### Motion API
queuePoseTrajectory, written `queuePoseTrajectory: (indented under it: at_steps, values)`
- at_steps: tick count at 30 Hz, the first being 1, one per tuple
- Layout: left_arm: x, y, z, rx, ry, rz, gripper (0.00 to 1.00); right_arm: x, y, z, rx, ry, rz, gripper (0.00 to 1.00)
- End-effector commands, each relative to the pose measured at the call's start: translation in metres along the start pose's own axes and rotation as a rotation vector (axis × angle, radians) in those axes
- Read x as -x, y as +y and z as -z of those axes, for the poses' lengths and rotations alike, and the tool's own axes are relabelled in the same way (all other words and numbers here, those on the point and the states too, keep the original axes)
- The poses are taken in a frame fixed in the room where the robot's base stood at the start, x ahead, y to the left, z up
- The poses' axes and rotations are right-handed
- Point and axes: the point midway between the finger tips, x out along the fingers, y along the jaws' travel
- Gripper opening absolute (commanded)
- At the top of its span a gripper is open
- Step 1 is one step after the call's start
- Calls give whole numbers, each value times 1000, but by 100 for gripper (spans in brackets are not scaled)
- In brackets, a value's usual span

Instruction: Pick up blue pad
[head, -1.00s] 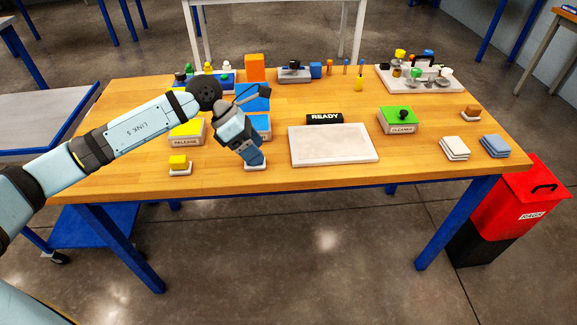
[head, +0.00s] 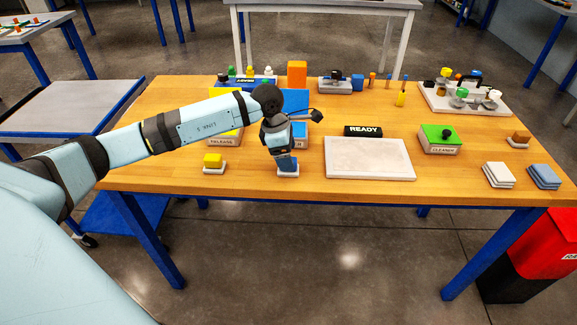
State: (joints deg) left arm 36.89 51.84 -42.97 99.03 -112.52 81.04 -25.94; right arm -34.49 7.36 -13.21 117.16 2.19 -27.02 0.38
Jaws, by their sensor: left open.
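The blue pad (head: 288,164) sits on a small white dish (head: 288,174) near the front edge of the wooden table. My left gripper (head: 284,155) is open and points down right over the blue pad. Its fingers hide part of the pad, and I cannot tell whether they touch it. My right gripper is not in view.
A yellow pad (head: 213,160) on a white dish lies to the left. The RELEASE box (head: 224,141) stands behind my gripper's left side; the green-topped CLEANER box (head: 439,140) is farther right.

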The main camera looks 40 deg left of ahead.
Motion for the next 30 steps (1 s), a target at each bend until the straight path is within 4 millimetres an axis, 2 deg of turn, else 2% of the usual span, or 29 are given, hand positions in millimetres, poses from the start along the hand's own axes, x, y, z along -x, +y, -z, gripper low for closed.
queuePoseTrajectory:
  at_steps: [9,16,17,21,24,30]
  values:
    - [-44,4,3,1,1,3,78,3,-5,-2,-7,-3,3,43]
    - [-47,4,4,0,0,1,78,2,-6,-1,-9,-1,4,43]
    - [-47,4,4,0,0,1,75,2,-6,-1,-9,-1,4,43]
    - [-47,4,4,0,0,1,43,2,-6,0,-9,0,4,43]
    - [-47,4,4,0,0,1,23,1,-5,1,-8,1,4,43]
    - [-47,4,3,0,0,1,23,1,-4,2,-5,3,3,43]
